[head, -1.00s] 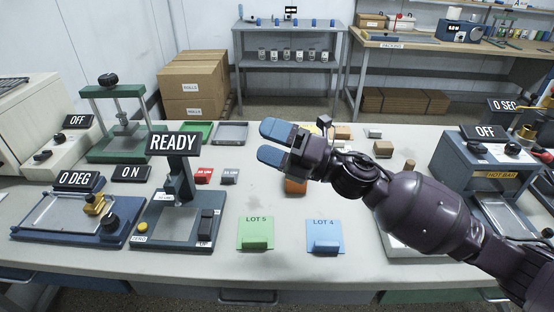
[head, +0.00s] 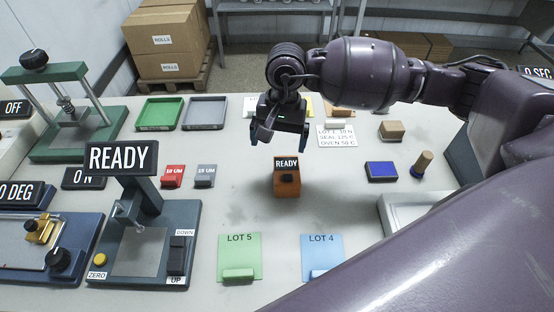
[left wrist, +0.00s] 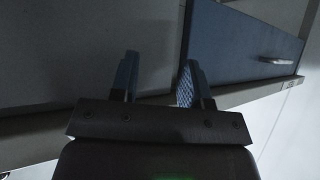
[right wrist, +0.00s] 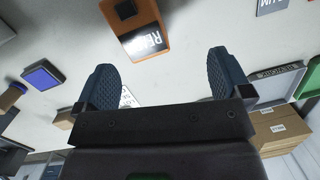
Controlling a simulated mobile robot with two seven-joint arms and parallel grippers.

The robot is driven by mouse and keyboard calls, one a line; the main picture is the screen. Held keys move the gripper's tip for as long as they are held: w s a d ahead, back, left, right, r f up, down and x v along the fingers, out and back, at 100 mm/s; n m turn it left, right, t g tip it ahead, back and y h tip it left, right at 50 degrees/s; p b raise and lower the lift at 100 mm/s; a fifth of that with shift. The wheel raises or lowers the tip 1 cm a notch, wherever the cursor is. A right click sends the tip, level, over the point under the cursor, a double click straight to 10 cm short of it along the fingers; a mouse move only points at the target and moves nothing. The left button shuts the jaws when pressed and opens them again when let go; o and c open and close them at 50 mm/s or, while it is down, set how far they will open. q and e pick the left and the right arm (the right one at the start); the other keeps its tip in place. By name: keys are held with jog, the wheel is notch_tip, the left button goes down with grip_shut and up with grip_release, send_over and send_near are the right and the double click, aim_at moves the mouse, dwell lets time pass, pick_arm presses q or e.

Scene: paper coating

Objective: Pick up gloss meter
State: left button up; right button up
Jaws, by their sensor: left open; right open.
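The gloss meter appears to be the small orange box (head: 288,183) with a black READY display on top, standing on the table in the middle of the head view. It also shows at the top of the right wrist view (right wrist: 140,28), beyond the fingertips. My right gripper (head: 278,140) is open and empty, above the table on the far side of the orange box and apart from it. Its two blue fingers show in the right wrist view (right wrist: 163,75). My left gripper (left wrist: 157,75) is open and empty, near a blue drawer front; it is not in the head view.
A green LOT 5 card (head: 240,257) and a blue LOT 4 card (head: 322,257) lie nearer me. Red (head: 173,176) and grey (head: 205,176) blocks sit to the left. A blue pad (head: 381,171) lies to the right. The table around the orange box is clear.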

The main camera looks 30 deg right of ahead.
aim_at(287, 169)
jog(key=shift+s+d+r+n+h, duration=0.1)
jog(key=shift+s+d+n+h, duration=0.15)
jog(key=shift+s+n, duration=0.15)
jog(key=shift+s+d+r+n+h, duration=0.1)
jog(key=shift+s+d+n+h, duration=0.15)
jog(key=shift+s+n, duration=0.15)
jog(key=shift+s+a+f, duration=0.1)
jog(key=shift+f, duration=0.1)
notch_tip(287, 169, down, 5)
jog(key=shift+s+a, duration=0.1)
jog(key=shift+s, duration=0.05)
jog(key=shift+s+f, duration=0.1)
jog(key=shift+f, duration=0.4)
jog(key=f, duration=0.3)
jog(key=shift+s+f, duration=0.1)
jog(key=shift+s, duration=0.3)
jog(key=shift+f, duration=0.65)
pick_arm(q)
jog(key=shift+s+a+r, duration=0.2)
jog(key=shift+s+r, duration=0.1)
jog(key=shift+r, duration=0.1)
pick_arm(e)
jog(key=shift+c, duration=0.3)
